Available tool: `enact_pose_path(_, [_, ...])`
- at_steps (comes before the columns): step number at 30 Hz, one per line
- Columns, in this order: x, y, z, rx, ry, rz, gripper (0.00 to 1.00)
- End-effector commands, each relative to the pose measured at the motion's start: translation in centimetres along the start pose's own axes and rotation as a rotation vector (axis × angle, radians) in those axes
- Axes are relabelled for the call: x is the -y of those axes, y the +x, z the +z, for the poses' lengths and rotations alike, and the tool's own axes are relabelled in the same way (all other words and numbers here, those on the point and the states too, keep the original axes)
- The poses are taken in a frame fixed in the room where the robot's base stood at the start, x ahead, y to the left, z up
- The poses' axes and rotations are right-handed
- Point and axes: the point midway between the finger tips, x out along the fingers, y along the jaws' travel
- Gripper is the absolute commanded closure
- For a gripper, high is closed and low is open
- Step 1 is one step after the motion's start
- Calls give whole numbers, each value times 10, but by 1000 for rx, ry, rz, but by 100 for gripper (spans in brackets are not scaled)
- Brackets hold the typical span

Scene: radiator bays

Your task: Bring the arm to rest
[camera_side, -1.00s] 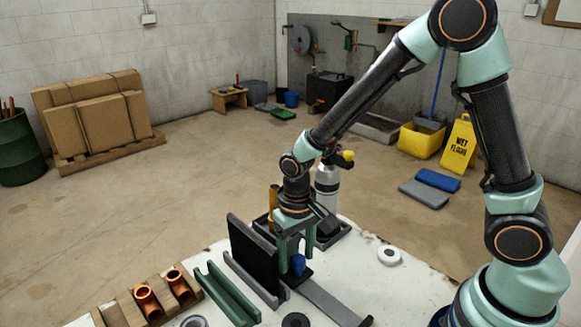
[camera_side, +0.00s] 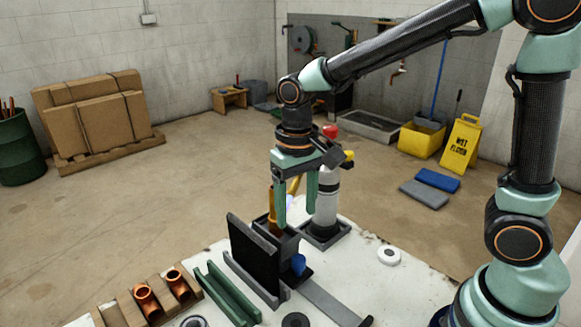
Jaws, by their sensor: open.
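My gripper (camera_side: 297,218) is open and empty, with its two green fingers pointing down. It hangs above the table (camera_side: 350,250), over the back part near a grey holder. A black panel (camera_side: 252,258) stands upright in a grey rack, in front of and below the fingers. A blue knob-like piece (camera_side: 298,263) sits at the panel's right side, clear of the fingers. My arm reaches in from the right.
A white bottle (camera_side: 326,196) stands in a tray close to the right of my gripper. A yellow tool (camera_side: 273,208) stands just left. A green channel (camera_side: 227,292) and copper fittings (camera_side: 148,302) lie at the front left. A white roll (camera_side: 389,256) lies right.

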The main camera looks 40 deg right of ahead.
Motion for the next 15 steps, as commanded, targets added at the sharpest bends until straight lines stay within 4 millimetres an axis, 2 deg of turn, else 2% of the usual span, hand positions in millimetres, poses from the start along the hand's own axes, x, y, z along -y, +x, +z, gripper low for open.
enact_pose_path(8, [-2,-2,0,-9,-1,-4,33])
enact_pose_path(11, [-9,-12,1,-41,-9,-17,33])
enact_pose_path(15, [-30,-34,8,-128,-34,-44,33])
